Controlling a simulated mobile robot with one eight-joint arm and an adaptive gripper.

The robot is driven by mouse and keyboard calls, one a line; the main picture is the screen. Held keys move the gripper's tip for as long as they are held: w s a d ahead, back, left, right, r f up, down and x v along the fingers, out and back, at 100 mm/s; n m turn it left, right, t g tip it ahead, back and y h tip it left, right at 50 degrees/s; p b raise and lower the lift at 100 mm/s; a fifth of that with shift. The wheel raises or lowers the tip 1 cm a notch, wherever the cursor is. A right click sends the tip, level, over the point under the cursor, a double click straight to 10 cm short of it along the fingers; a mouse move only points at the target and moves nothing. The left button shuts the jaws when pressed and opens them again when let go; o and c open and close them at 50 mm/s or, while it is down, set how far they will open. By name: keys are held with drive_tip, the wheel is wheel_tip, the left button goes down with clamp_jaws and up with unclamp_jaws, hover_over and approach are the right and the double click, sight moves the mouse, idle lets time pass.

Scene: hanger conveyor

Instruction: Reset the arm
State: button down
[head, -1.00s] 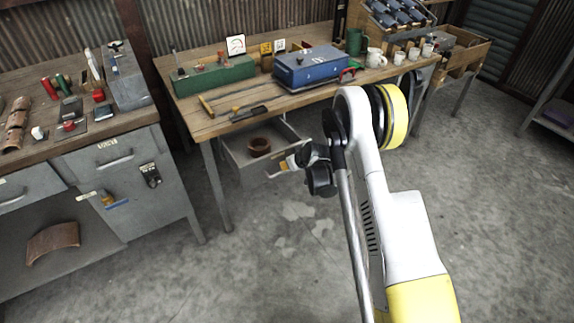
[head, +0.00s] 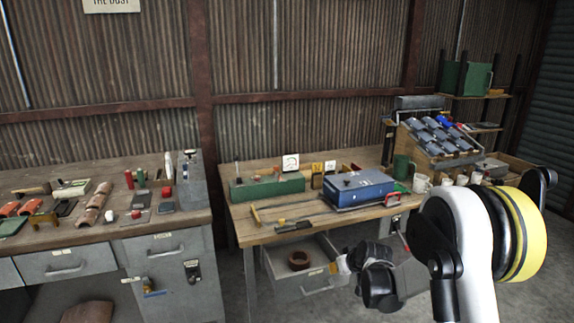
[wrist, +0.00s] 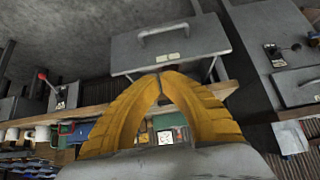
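My arm rises at the right of the head view, and my gripper (head: 342,265) points left beside the open drawer (head: 325,285) of the middle bench. In the wrist view my gripper (wrist: 162,76) shows two yellow fingers that curve together and meet at their tips. Nothing shows held between them. A grey drawer front with a handle (wrist: 168,48) lies beyond the fingertips in the wrist view. A brown ring-shaped object (head: 299,260) sits inside the open drawer.
The middle wooden bench (head: 262,232) carries a blue toolbox (head: 358,188), a green box (head: 268,188) and white mugs (head: 422,183). The left bench (head: 90,233) holds several small tools and parts.

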drive_tip(key=s+r+m+h, duration=0.1)
drive_tip(key=s+r+m, duration=0.1)
drive_tip(key=s+r, duration=1.7)
drive_tip(key=s+d+m+h, duration=0.1)
drive_tip(key=s, duration=1.8)
drive_tip(key=shift+s+d+r+g, duration=0.15)
drive_tip(key=shift+s+g, duration=0.15)
